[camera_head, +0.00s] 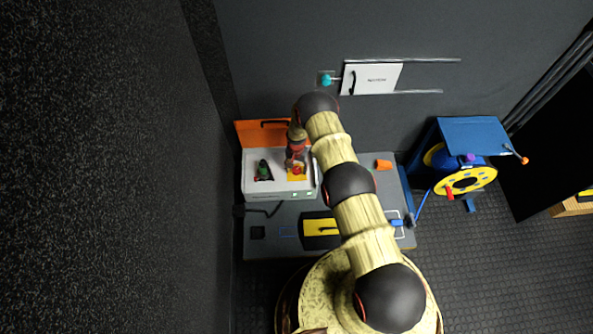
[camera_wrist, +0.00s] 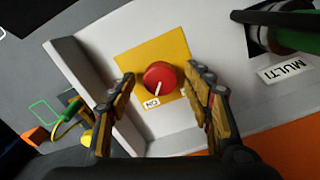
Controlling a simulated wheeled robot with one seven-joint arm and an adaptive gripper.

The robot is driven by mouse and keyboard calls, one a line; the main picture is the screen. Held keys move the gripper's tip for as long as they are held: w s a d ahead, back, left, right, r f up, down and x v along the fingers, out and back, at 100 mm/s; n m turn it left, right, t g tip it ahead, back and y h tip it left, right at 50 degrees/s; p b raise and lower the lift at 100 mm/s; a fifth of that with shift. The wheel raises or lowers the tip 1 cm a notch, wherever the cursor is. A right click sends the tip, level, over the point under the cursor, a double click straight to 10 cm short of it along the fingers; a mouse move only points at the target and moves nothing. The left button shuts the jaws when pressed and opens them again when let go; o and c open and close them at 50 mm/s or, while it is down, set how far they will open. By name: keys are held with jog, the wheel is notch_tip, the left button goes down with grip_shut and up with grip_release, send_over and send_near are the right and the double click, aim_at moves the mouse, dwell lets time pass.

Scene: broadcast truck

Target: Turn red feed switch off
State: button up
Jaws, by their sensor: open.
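The red feed switch is a round red knob (camera_wrist: 159,75) with a white pointer mark, on a yellow plate (camera_wrist: 135,62) set in a pale panel. The pointer faces an upside-down label (camera_wrist: 152,104) that seems to read ON. A second label beside it is mostly hidden by a finger. My gripper (camera_wrist: 160,80) is open, one finger on each side of the knob, with gaps to it. In the head view the knob (camera_head: 297,170) shows at the tip of my downward gripper (camera_head: 296,163), so contact cannot be told there.
A green-and-black switch (camera_wrist: 268,35) labelled MULTI shares the panel. The white box (camera_head: 265,194) has a raised side wall and an open orange lid (camera_head: 255,133). An orange cup (camera_head: 383,164) and a yellow-and-blue reel (camera_head: 465,180) stand to the right.

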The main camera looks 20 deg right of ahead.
jog(key=shift+f, duration=0.25)
jog(key=shift+c, duration=0.5)
jog(key=c, duration=1.1)
